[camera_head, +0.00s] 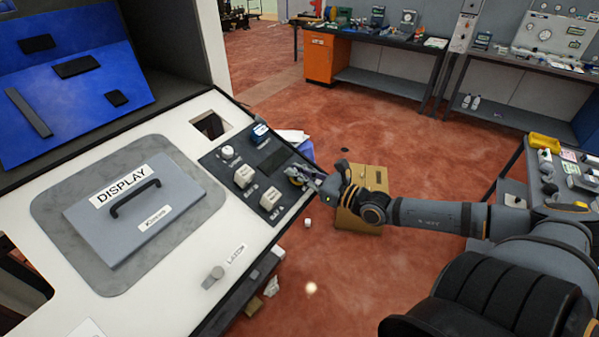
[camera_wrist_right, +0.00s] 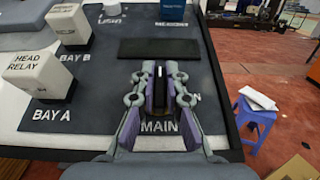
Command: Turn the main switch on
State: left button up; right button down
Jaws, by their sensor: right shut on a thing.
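The main switch (camera_wrist_right: 159,92) is a small dark lever above the MAIN label (camera_wrist_right: 158,127) on the dark control panel (camera_wrist_right: 90,122). My right gripper (camera_wrist_right: 160,75) is shut on it, with one finger on each side, in the right wrist view. In the head view my right gripper (camera_head: 308,177) reaches in from the right to the panel's right edge and hides the switch. I cannot tell whether the switch is on or off. My left gripper is not in view.
White relay blocks (camera_wrist_right: 48,76) marked BAY A and BAY B stand left of the gripper. A grey DISPLAY cover (camera_head: 140,205) lies on the white console (camera_head: 195,290). A cardboard box (camera_head: 374,178) and a blue stool (camera_wrist_right: 256,118) stand on the floor beyond the console's edge.

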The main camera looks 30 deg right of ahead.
jog(key=shift+r+m+t+h+p, duration=0.2)
jog(key=shift+m+t+h+p, duration=0.05)
jog(key=shift+m+h+p, duration=0.9)
jog(key=shift+r+m+t+h+p, duration=0.15)
jog(key=shift+m+t+h+p, duration=0.1)
jog(key=shift+m+h+p, duration=0.9)
jog(key=shift+h+p, duration=0.3)
jog(key=shift+p, duration=0.25)
jog(key=shift+f+m+h+p, duration=0.2)
jog(key=shift+m+h+p, duration=0.1)
jog(key=shift+m+h, duration=0.85)
jog(key=m+g+h, duration=0.2)
jog(key=m+h, duration=0.3)
jog(key=h, duration=0.1)
jog(key=shift+f+m+p, duration=0.15)
jog(key=shift+m+p, duration=0.15)
jog(key=shift+m, duration=0.05)
jog(key=shift+m+g+h, duration=0.25)
jog(key=shift+m+g, duration=0.05)
jog(key=shift+g, duration=0.1)
jog(key=c, duration=1.4)
grip_release()
jog(key=shift+d, duration=0.1)
